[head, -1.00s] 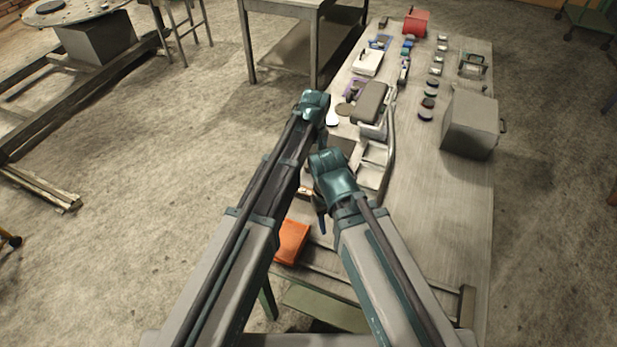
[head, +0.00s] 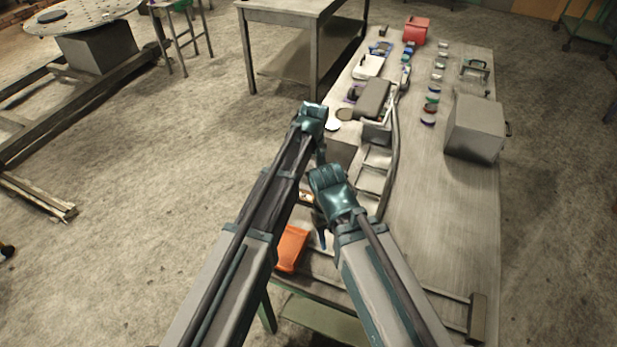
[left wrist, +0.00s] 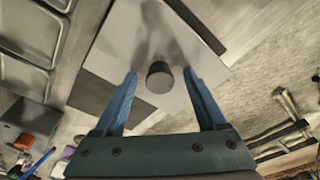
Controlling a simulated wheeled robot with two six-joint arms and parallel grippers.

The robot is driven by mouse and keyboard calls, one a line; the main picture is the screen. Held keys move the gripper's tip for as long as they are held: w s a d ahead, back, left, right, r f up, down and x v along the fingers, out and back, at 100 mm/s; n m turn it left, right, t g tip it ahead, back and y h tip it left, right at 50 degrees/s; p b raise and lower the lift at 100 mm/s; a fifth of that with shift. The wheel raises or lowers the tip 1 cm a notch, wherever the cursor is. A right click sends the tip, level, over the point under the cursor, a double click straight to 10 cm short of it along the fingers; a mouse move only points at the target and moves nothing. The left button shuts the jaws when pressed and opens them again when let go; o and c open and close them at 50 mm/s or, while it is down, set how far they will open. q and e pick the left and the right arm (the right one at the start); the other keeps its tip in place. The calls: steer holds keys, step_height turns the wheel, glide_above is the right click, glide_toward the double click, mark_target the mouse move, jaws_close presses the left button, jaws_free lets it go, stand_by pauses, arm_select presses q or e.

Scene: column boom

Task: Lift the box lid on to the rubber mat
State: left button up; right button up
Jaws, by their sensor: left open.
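In the left wrist view a light grey, flat square lid (left wrist: 125,50) with a dark round knob (left wrist: 158,77) lies beneath my left gripper (left wrist: 160,73). The gripper is open, with one blue finger on each side of the knob; contact cannot be told. A dark grey flat sheet (left wrist: 97,92), which looks like the rubber mat, shows past two sides of the lid. In the head view my left gripper (head: 321,153) hides the lid. My right gripper (head: 321,237) hangs lower and nearer; its opening cannot be made out. I cannot identify the lid's box for certain.
The long bench (head: 450,225) carries a grey box with a handle (head: 475,128), a red container (head: 416,31), a white tray (head: 368,67) and several small discs. An orange bin (head: 291,248) is left of my right gripper. The bench's near right part is clear.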

arm_select(q)
jaws_close()
steer(key=shift+r, duration=0.1)
stand_by(0.3)
